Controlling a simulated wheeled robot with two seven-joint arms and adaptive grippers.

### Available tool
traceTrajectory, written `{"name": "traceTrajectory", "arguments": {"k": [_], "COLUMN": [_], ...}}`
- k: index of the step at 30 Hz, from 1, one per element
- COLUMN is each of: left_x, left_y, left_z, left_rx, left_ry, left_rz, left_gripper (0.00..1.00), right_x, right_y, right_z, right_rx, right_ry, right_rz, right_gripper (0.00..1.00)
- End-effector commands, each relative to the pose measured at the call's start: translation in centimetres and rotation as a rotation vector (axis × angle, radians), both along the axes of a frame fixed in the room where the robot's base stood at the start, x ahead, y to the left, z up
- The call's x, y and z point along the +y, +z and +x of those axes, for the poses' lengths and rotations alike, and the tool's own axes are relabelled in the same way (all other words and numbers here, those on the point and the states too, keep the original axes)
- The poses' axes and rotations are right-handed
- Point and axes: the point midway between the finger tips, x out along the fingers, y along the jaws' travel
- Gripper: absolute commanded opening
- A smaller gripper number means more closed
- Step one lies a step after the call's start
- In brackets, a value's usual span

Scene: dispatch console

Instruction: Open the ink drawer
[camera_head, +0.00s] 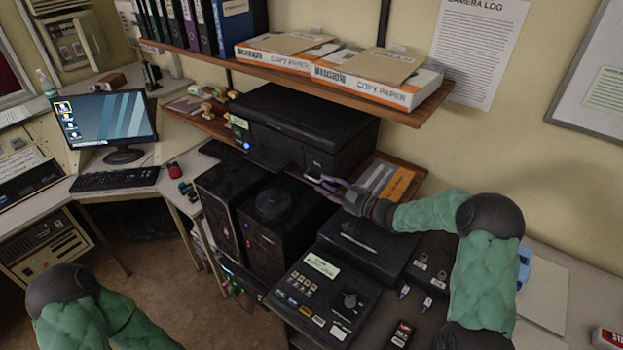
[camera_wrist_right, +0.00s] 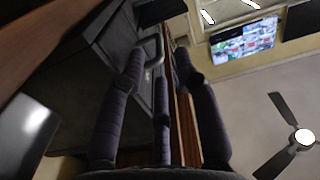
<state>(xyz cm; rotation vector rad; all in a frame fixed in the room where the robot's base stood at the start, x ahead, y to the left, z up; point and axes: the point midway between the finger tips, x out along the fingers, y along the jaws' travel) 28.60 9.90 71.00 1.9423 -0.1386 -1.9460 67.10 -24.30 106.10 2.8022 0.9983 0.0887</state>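The black printer (camera_head: 300,130) stands on the wooden shelf below the copy paper. In the right wrist view a dark grey box face (camera_wrist_right: 118,40), which looks like the printer's side, carries a curved handle (camera_wrist_right: 153,48). I cannot tell for certain that this is the ink drawer, or see any gap around it. My right gripper (camera_head: 325,184) is at the printer's lower right front corner. In the wrist view its fingers (camera_wrist_right: 160,62) are spread, with the handle between or just beyond the tips; contact is unclear. My left gripper is outside the view; only its arm shows.
Copy paper boxes (camera_head: 340,68) lie on the shelf above. Black cabinets (camera_head: 270,215) stand below the printer, with a labelled control panel (camera_head: 325,290) in front. An orange-marked folder (camera_head: 397,184) lies right of the printer. A monitor (camera_head: 105,117) stands at left.

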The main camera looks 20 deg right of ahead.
Motion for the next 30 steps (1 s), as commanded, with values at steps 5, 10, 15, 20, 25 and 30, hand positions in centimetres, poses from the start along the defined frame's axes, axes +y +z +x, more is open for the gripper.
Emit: {"name": "traceTrajectory", "arguments": {"k": [5, 10, 15, 20, 25, 30], "left_x": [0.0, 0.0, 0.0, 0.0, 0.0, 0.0], "left_y": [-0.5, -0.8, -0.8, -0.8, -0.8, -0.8], "left_z": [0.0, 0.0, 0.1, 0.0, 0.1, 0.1], "left_rx": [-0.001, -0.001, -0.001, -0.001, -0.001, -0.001], "left_ry": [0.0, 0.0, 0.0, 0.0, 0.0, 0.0], "left_rz": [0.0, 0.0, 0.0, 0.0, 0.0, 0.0], "left_gripper": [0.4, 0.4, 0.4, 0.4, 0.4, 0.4], "right_x": [2.1, 3.3, 3.7, 3.8, 3.8, 3.8], "right_y": [-0.1, -0.1, 0.0, 0.0, 0.0, 0.0], "right_z": [2.4, 3.9, 4.6, 4.6, 4.6, 4.6], "right_rx": [0.0, 0.0, 0.001, 0.001, 0.001, 0.001], "right_ry": [0.002, 0.002, -0.001, -0.001, -0.001, -0.001], "right_rz": [0.001, 0.0, -0.001, -0.001, 0.0, 0.0], "right_gripper": [0.32, 0.32, 0.32, 0.32, 0.15, 0.0]}}
